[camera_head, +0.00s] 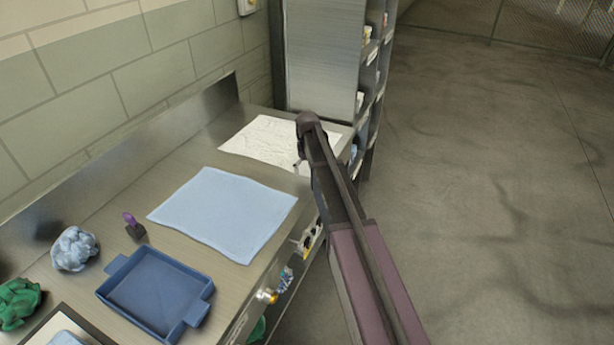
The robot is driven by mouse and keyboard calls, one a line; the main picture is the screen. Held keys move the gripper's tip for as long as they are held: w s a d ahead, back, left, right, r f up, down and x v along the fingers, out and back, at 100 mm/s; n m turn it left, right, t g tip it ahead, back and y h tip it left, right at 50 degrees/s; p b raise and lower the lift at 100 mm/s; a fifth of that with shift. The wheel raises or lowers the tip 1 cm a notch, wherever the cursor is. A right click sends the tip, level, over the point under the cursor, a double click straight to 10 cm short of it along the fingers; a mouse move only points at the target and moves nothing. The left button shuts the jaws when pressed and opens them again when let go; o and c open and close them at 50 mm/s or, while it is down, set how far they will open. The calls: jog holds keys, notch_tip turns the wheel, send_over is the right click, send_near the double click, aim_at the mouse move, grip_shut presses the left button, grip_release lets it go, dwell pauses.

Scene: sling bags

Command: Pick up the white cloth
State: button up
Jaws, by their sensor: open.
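The white cloth (262,143) lies flat on the metal counter at its far end, near the cabinet. Its surface shows fine creases or faint marks. My arm reaches in from the lower right and covers part of the cloth's right side. My gripper (299,165) is small and partly hidden by my arm; it appears at the cloth's right edge, open, with nothing seen in it. I cannot tell whether it touches the cloth.
A light blue cloth (224,212) lies flat nearer on the counter (235,277). A blue tray (152,291), purple-handled stamp (134,225), crumpled pale blue cloth (74,249) and green cloth (17,302) lie left. A cabinet (325,60) stands behind; open floor lies right.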

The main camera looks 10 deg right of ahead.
jog(key=shift+f+b, duration=0.45)
jog(key=shift+f, duration=0.25)
jog(key=shift+s+r, duration=0.1)
jog(key=shift+r, duration=0.05)
jog(key=c, duration=0.5)
jog(key=shift+c, duration=0.2)
jog(key=shift+d+r+p, duration=0.1)
jog(key=shift+r+p, duration=0.3)
jog(key=shift+r, duration=0.15)
jog(key=shift+c, duration=1.1)
jog(key=shift+r+p, duration=0.35)
jog(key=shift+p, duration=0.1)
jog(key=c, duration=0.4)
jog(key=shift+r+p, duration=0.85)
jog(key=shift+r, duration=0.05)
grip_shut()
notch_tip(320, 180, up, 8)
jog(key=p, duration=0.8)
jog(key=shift+r, duration=0.15)
